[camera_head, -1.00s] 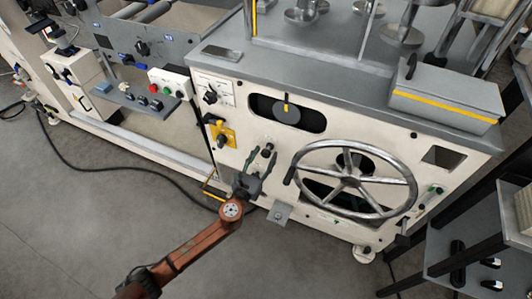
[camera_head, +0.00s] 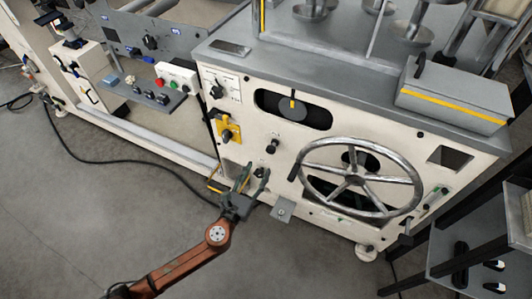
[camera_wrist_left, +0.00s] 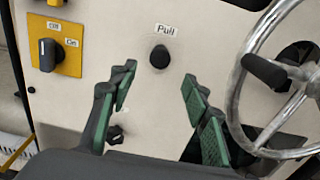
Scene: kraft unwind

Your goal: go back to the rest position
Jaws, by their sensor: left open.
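My left gripper (camera_head: 245,180) is at the end of the orange arm (camera_head: 190,262) that comes in from the lower left. Its fingers are open and empty in front of the white machine panel (camera_head: 315,215). In the left wrist view the green-padded fingers (camera_wrist_left: 158,98) stand wide apart. A black knob (camera_wrist_left: 159,57) under a "Pull" label shows beyond and between them, apart from both. In the head view this knob (camera_head: 272,146) is above and to the right of the gripper. My right gripper is not in view.
A large handwheel (camera_head: 361,178) sits right of the gripper. A yellow switch plate (camera_head: 230,130) is above it, also in the left wrist view (camera_wrist_left: 60,46). A grey bracket (camera_head: 283,209) juts out low on the panel. A black cable (camera_head: 110,160) lies on the floor.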

